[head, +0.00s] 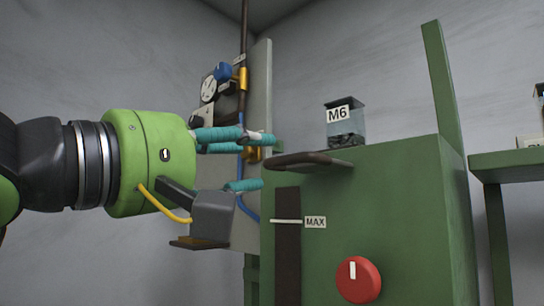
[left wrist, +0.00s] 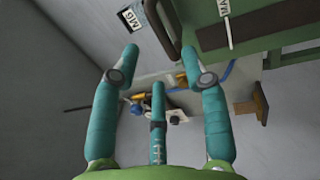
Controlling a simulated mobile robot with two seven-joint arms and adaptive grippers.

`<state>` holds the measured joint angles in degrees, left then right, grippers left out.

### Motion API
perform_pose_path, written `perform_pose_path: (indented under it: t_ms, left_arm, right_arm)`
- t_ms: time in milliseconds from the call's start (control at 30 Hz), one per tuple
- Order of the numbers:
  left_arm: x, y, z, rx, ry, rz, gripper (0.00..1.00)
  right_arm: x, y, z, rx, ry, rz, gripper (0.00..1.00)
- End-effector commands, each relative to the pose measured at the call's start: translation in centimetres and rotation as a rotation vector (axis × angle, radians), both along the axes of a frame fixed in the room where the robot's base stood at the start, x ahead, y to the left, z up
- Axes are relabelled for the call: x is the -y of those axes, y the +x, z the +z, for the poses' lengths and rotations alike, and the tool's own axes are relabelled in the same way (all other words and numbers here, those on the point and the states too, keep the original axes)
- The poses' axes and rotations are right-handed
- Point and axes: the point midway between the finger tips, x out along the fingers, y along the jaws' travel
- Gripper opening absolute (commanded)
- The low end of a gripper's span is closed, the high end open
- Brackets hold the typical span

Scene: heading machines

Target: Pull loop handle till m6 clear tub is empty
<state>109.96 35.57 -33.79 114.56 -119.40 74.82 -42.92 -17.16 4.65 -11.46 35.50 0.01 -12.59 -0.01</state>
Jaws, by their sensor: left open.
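The M6 clear tub (head: 349,124) stands on top of the green machine, with dark small pieces at its bottom. Its M6 label also shows in the left wrist view (left wrist: 130,19). The dark brown loop handle (head: 308,160) sticks out leftward from the machine above a dark slot; it also shows in the left wrist view (left wrist: 164,28). My left gripper (head: 265,162) is open, its teal fingertips just left of the loop's near end, above and below its level. In the left wrist view, the loop lies beyond and between the spread fingertips (left wrist: 160,55). I cannot tell whether they touch.
A MAX mark (head: 315,222) sits beside the slot, and a red knob (head: 358,280) is below. A grey panel with a gauge (head: 208,89) and blue hose stands behind my gripper. A green upright (head: 440,90) rises at the right; another green table (head: 510,165) stands farther right.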

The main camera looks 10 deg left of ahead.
Motion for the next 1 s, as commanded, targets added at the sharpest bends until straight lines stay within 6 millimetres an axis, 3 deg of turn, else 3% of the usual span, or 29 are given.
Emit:
perform_pose_path:
  t_ms: [100,333,900,1000]
  left_arm:
    - [-1.4,-1.9,-0.4,0.003,0.001,0.003,0.45]
    - [-2.8,-3.9,-0.9,-0.001,0.0,0.001,0.45]
    - [-2.9,-4.1,-1.0,-0.002,0.001,-0.002,0.45]
    - [-2.0,-3.8,-1.7,-0.025,-0.003,-0.047,0.45]
  right_arm:
    - [-0.1,0.0,0.0,0.0,0.001,0.0,0.4]
    - [-0.1,0.0,0.0,0.0,0.001,0.0,0.4]
    - [-0.1,0.0,0.0,0.0,0.001,0.0,0.4]
    - [-0.1,0.0,0.0,0.0,0.001,-0.001,0.4]
